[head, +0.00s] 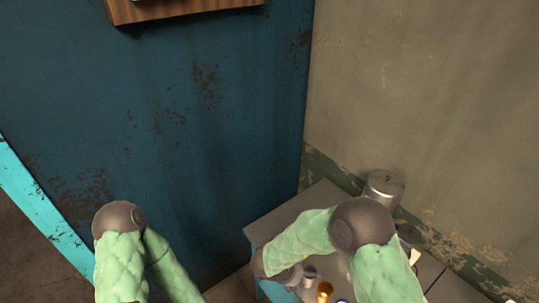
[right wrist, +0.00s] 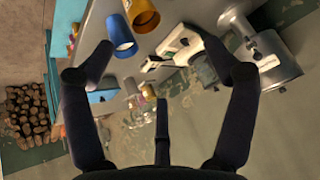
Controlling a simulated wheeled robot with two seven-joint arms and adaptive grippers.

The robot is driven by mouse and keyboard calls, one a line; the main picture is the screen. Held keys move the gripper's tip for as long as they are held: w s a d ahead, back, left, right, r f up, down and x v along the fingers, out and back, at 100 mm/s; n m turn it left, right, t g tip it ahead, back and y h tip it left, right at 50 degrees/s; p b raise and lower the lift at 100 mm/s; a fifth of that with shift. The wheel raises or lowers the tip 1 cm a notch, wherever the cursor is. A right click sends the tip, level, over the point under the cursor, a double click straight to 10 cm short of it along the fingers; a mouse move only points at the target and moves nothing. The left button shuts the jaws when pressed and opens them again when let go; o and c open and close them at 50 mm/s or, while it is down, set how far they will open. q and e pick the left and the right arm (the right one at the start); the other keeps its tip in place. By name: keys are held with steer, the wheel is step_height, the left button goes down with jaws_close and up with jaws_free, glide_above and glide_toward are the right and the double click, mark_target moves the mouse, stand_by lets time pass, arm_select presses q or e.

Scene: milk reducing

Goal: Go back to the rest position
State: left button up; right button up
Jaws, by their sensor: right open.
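My right gripper (right wrist: 158,50) shows in the right wrist view with its two dark fingers spread wide and nothing between them. Beyond its fingertips is a grey table with several items on it. In the head view my right arm, in a green sleeve, bends over the table (head: 285,212) at the lower right, and its hand is mostly hidden low in the picture. My left arm, also green, is at the lower left, bent, and its gripper is out of view. No milk container can be made out for certain.
A metal pot (head: 383,187) stands at the table's back corner by the wall. A gold cup (head: 324,291) is at the bottom edge. The right wrist view shows a blue cup (right wrist: 119,35), an orange cup (right wrist: 144,14) and a metal machine (right wrist: 262,50). A wooden shelf (head: 180,10) hangs above.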

steer(key=s+d+f+n+t+y, duration=0.15)
steer(key=d+f+n+y, duration=0.35)
steer(key=f, duration=0.6)
steer(key=s+a+f+n+g+y, duration=0.2)
steer(key=s+n+y, duration=0.1)
steer(key=s, duration=0.5)
steer(key=s+a+f+n+g+y, duration=0.2)
steer(key=s+f+n+g, duration=0.1)
steer(key=s, duration=0.5)
step_height(320, 180, down, 20)
steer(key=w+a+n+b, duration=0.1)
steer(key=b, duration=2.2)
steer(key=shift+w+a+f+t, duration=0.25)
steer(key=shift+w+a+t, duration=0.05)
steer(key=shift+w+t, duration=0.15)
